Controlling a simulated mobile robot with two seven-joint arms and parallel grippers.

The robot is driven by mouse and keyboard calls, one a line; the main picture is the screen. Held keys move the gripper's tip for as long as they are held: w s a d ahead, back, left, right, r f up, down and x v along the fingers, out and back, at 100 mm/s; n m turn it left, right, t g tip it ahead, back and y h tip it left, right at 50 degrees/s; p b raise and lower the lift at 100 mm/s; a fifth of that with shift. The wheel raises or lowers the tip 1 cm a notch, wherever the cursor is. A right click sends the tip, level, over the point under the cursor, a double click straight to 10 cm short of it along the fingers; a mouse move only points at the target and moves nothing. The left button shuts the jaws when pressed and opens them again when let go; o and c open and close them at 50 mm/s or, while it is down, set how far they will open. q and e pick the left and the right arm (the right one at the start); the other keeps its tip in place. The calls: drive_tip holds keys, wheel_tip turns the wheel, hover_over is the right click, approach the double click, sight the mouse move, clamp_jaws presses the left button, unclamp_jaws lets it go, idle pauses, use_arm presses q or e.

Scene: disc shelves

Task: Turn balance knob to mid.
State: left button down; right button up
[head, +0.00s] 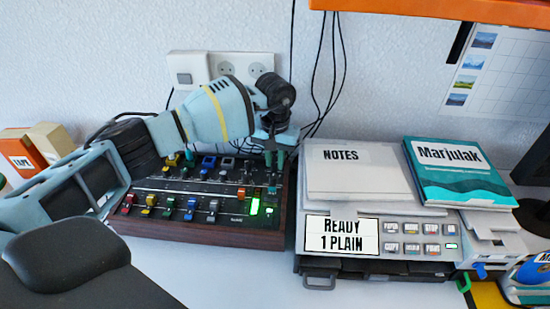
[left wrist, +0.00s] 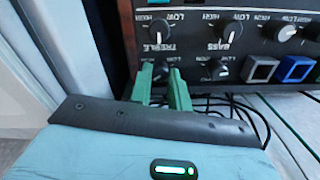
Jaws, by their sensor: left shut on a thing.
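The dark mixer (head: 215,228) with a wooden side stands on the desk in the head view. My left gripper (head: 275,157) reaches down to its back right part. The left wrist view shows the panel upside down. There, my green fingers (left wrist: 160,90) are shut on a dark knob (left wrist: 162,72) in the row below the TREBLE knob (left wrist: 159,31) and BASS knob (left wrist: 230,31). The fingers hide this knob's name label and most of its pointer, so I cannot read its setting. Another knob (left wrist: 220,69) is beside it. My right gripper is not in view.
Coloured slider caps (head: 170,205) fill the mixer's front. A printer (head: 390,235) with a NOTES pad (head: 355,170) and a book (head: 455,170) stands to the right. Wall sockets (head: 225,66) and hanging cables are behind. An orange shelf edge (head: 440,10) is above.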

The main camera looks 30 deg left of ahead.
use_arm(q)
drive_tip(key=shift+n, duration=0.3)
drive_tip(key=n+p, duration=0.1)
drive_tip(key=n, duration=0.5)
drive_tip(key=shift+a+r, duration=0.1)
drive_tip(key=shift+n+p, duration=0.3)
drive_tip(key=shift+n, duration=0.8)
drive_tip(key=c, duration=1.3)
unclamp_jaws()
